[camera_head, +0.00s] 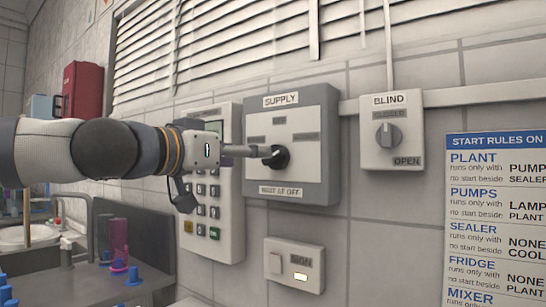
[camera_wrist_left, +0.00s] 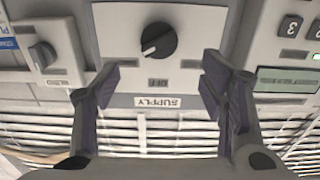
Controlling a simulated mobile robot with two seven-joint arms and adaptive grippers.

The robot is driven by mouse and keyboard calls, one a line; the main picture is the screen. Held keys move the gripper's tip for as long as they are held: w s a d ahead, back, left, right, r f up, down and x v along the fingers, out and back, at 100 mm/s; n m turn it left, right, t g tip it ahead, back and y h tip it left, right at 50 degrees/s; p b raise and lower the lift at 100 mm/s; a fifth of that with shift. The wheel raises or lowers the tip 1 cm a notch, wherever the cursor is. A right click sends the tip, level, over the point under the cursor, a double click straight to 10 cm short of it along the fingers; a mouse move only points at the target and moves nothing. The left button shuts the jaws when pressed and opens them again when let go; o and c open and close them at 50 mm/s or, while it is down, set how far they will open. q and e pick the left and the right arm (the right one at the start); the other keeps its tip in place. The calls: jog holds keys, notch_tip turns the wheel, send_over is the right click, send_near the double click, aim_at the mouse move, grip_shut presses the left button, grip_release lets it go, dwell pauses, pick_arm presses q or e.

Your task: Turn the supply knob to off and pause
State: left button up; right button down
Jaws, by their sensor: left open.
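The supply knob (camera_head: 276,157) is a dark round knob on a grey-and-white box labelled SUPPLY (camera_head: 318,180). In the left wrist view, which is upside down, the knob (camera_wrist_left: 158,40) has a white pointer mark towards the lower left, off to one side of the OFF label (camera_wrist_left: 158,83). My left gripper (camera_head: 259,151) reaches in from the left, its fingers close to the knob in the head view. In the wrist view the open left gripper (camera_wrist_left: 158,80) has a finger either side of the OFF label, apart from the knob. My right gripper is not in view.
A keypad panel (camera_head: 214,220) is left of the supply box, partly behind my arm. A blind switch (camera_head: 391,131) is to the right, a sign switch (camera_head: 294,265) below, and a rules poster (camera_head: 495,220) far right. A sink bench (camera_head: 125,285) is at lower left.

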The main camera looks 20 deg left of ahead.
aim_at(270, 159)
pick_arm(q)
jog(key=w, duration=0.1)
jog(key=w+d+f+b, duration=0.1)
jog(key=w, duration=0.3)
jog(key=shift+w+d+f+b, duration=0.1)
jog(key=shift+d+f+b, duration=0.2)
jog(key=shift+d+b, duration=0.05)
jog(key=shift+w+d+r, duration=0.2)
jog(key=shift+w+d, duration=0.05)
jog(key=shift+w, duration=0.35)
jog(key=shift+w+d+r, duration=0.15)
jog(key=shift+w+d, duration=0.05)
jog(key=shift+w, duration=0.35)
jog(key=shift+w+d+r, duration=0.15)
jog(key=shift+d+r, duration=0.05)
jog(key=shift+r, duration=0.2)
jog(key=c, duration=1.2)
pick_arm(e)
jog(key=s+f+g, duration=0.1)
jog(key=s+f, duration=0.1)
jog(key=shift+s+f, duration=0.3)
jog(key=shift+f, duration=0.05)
